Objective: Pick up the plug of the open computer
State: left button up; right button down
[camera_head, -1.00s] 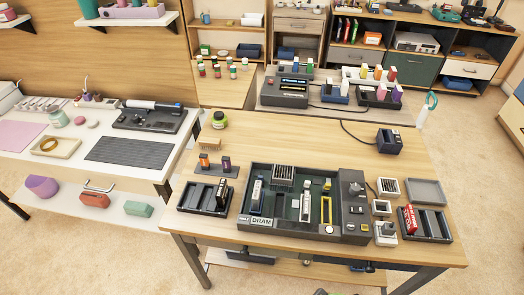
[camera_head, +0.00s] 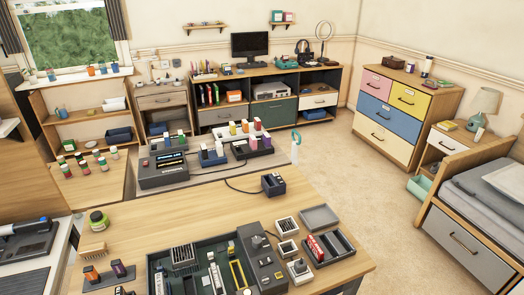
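The open computer (camera_head: 158,262) looks like a dark, open-topped case labelled DRAM earlier, with boards and slots inside. It lies on the wooden table at the bottom of the head view, and its front part is cut off by the frame edge. A dark block (camera_head: 273,184) with a cable stands behind it on the table. I cannot tell whether this block is the plug. The cable (camera_head: 240,188) runs from the block toward the back left. Neither of my grippers is in view.
A grey console (camera_head: 163,170) and bins of coloured pieces stand at the table's back. Small parts, a grey tray (camera_head: 320,217) and a dark slotted holder (camera_head: 333,246) lie right of the case. Open floor (camera_head: 400,215) lies between the table and the bed (camera_head: 480,215).

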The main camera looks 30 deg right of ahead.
aim_at(300, 266)
jog(key=z, duration=1.3)
